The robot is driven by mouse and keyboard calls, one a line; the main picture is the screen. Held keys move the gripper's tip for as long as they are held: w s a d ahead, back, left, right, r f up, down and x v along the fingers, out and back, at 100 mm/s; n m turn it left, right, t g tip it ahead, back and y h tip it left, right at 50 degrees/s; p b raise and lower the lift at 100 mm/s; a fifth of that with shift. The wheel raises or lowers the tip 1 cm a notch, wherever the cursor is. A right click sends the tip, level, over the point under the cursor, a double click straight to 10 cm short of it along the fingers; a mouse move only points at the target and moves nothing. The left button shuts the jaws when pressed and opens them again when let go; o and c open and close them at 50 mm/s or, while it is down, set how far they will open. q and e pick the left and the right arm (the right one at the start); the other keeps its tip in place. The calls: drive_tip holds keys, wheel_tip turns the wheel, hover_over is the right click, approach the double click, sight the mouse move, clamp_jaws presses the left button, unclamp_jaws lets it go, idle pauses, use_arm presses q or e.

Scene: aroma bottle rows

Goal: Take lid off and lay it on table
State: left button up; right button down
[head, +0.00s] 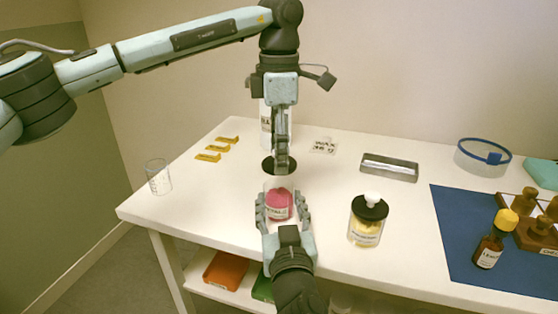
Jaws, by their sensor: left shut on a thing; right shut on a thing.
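A clear jar (279,204) with pink contents and a white label stands upright near the table's front edge. My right gripper (280,210) is shut on the jar, with one finger on each side of it. A round black lid (267,167) is above and behind the jar's mouth, apart from the jar. My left gripper (281,162) comes down from above and is shut on the lid; its fingers hide the lid's middle and the grip point. The white table (215,205) lies beneath.
A lidded jar (366,232) stands right of the held jar. A white bottle (266,130) is behind my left gripper. A metal tray (389,167) and blue mat (450,225) are right. The table between beaker and held jar is clear.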

drive_tip(key=c, duration=0.6)
unclamp_jaws()
drive_tip(key=shift+o, duration=0.2)
